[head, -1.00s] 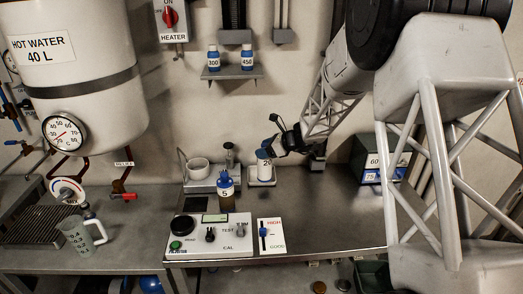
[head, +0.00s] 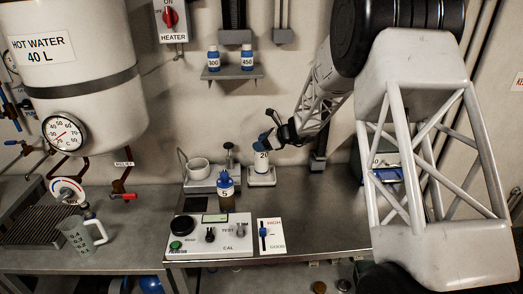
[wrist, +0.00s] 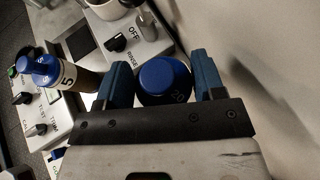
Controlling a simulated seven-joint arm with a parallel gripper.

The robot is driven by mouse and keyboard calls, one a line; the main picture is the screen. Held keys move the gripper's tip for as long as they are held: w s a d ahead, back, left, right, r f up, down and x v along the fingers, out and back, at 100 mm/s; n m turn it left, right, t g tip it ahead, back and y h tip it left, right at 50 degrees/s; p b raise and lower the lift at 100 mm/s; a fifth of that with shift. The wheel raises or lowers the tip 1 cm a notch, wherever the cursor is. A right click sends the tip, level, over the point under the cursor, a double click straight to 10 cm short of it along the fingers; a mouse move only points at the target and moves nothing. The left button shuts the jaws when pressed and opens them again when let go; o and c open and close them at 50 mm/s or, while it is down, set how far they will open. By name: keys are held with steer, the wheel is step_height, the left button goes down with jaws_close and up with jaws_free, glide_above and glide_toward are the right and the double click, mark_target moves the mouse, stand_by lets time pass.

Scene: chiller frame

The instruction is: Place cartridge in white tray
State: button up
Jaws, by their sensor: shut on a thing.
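The white tray (head: 262,182) is a small square holder on the steel bench, directly below the cartridge in the head view. I cannot tell whether the cartridge's base touches the tray; in the wrist view the tray is mostly hidden.
A brown bottle (head: 227,193) marked 5 stands close, left of the tray. A rinse unit (head: 206,183) with a white cup is behind left, a test panel (head: 210,236) in front. A shelf (head: 232,73) holds two bottles.

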steer(key=shift+f, duration=1.85)
steer(key=o, duration=1.4)
steer(key=v, duration=1.2)
